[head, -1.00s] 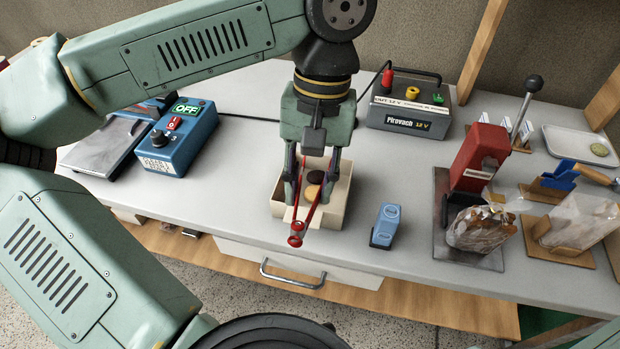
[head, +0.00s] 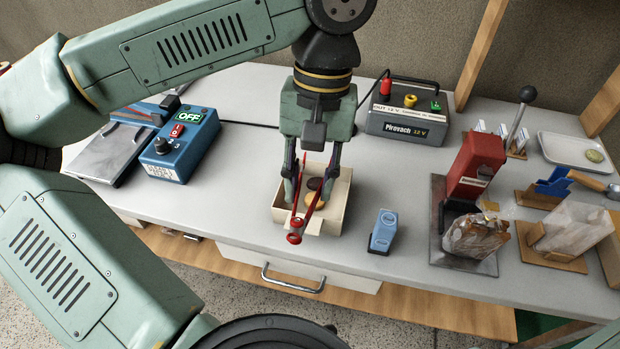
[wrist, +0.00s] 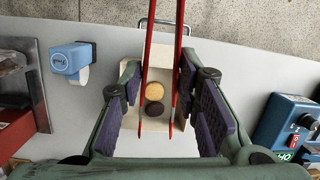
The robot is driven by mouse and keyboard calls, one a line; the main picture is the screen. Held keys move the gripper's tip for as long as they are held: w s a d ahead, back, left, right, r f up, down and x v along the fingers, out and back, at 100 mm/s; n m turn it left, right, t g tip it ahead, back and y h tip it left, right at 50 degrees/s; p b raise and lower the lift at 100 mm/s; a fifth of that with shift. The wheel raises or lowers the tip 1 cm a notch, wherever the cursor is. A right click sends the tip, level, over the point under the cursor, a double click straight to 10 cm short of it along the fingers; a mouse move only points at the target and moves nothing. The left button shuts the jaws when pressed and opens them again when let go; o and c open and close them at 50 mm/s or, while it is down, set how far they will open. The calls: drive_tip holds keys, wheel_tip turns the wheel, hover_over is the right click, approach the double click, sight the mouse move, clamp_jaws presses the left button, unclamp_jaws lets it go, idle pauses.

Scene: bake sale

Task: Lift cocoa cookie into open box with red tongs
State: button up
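My gripper (head: 310,185) is over the open box, with the red tongs (head: 296,222) between its fingers. In the wrist view the purple-padded fingers are well apart, one on each side of the spread tong arms (wrist: 149,60). The tongs' joined end is at the box's front side in the head view. The cream open box (head: 335,217) stands near the table's front edge. The dark cocoa cookie (wrist: 152,110) and a golden cookie (wrist: 155,91) lie inside it, touching or nearly so. Both show between the tong arms; I cannot tell whether the arms touch them.
A small blue device (head: 383,232) stands right of the box. A blue OFF switch box (head: 180,150) is at left, a grey power supply (head: 408,122) behind. At right are a red lever press (head: 475,165), a bagged item (head: 474,237) and a white tray (head: 570,150). A drawer handle (head: 292,285) projects in front.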

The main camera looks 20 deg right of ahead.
wheel_tip(320, 180, up, 7)
drive_tip(key=p, duration=0.4)
drive_tip(key=shift+p, duration=0.3)
idle(0.5)
